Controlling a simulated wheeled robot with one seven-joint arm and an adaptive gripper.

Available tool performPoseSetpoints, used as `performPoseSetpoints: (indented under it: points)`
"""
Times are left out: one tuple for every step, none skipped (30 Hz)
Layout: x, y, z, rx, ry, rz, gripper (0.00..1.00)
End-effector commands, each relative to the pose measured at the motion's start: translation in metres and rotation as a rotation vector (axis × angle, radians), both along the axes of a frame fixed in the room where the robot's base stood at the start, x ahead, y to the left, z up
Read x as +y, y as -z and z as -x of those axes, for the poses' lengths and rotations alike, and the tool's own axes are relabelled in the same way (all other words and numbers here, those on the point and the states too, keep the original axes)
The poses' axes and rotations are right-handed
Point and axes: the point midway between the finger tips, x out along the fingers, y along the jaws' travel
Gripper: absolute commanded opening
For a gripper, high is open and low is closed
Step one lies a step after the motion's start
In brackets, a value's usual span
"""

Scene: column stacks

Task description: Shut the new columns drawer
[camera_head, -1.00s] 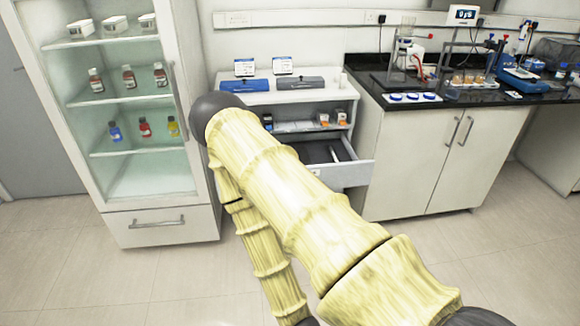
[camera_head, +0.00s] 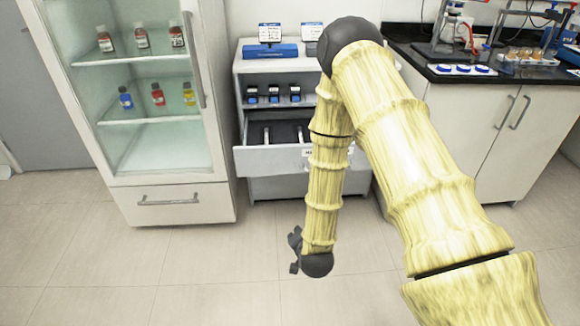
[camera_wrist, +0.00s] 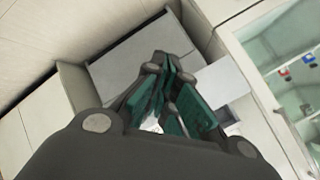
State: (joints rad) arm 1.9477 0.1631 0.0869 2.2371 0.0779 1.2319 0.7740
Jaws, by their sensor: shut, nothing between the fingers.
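The drawer (camera_head: 270,160) in the grey-white cabinet is pulled open, with white columns lying in it. My arm covers its right part, and the small label on its front is too small to read for certain. My gripper (camera_head: 295,240) shows only partly in the head view, low in front of the cabinet and apart from the drawer in the picture. In the wrist view my gripper (camera_wrist: 165,65) has its green-padded fingers together and nothing between them. A pale panel (camera_wrist: 218,83) beside the fingers may be the drawer's front.
A glass-door fridge (camera_head: 160,120) with bottles stands left of the cabinet (camera_head: 262,65). Small boxes (camera_head: 272,94) sit on the shelf above the drawer. A black-topped lab bench (camera_head: 465,72) stands right. The floor (camera_head: 190,270) in front is clear.

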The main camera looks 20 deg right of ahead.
Motion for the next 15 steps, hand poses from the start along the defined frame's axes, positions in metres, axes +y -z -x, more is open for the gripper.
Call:
performPoseSetpoints:
  points:
    - [-0.005,0.002,-0.027,-0.092,0.059,-0.051,0.00]
    - [-0.008,-0.004,-0.040,-0.144,0.094,-0.085,0.00]
    - [-0.012,-0.014,-0.058,-0.217,0.136,-0.131,0.00]
    - [-0.015,-0.021,-0.070,-0.267,0.167,-0.166,0.00]
    - [-0.018,-0.029,-0.081,-0.318,0.195,-0.200,0.00]
    - [-0.022,-0.039,-0.094,-0.383,0.228,-0.246,0.00]
    - [-0.025,-0.046,-0.103,-0.428,0.251,-0.278,0.00]
    - [-0.028,-0.054,-0.111,-0.472,0.271,-0.308,0.00]
    - [-0.032,-0.064,-0.120,-0.525,0.294,-0.345,0.00]
    - [-0.035,-0.070,-0.126,-0.559,0.308,-0.372,0.00]
    - [-0.037,-0.076,-0.131,-0.591,0.320,-0.396,0.00]
    - [-0.039,-0.083,-0.137,-0.629,0.334,-0.424,0.00]
    - [-0.041,-0.088,-0.140,-0.652,0.342,-0.443,0.00]
    - [-0.042,-0.092,-0.143,-0.671,0.349,-0.458,0.00]
    - [-0.044,-0.097,-0.145,-0.693,0.357,-0.475,0.00]
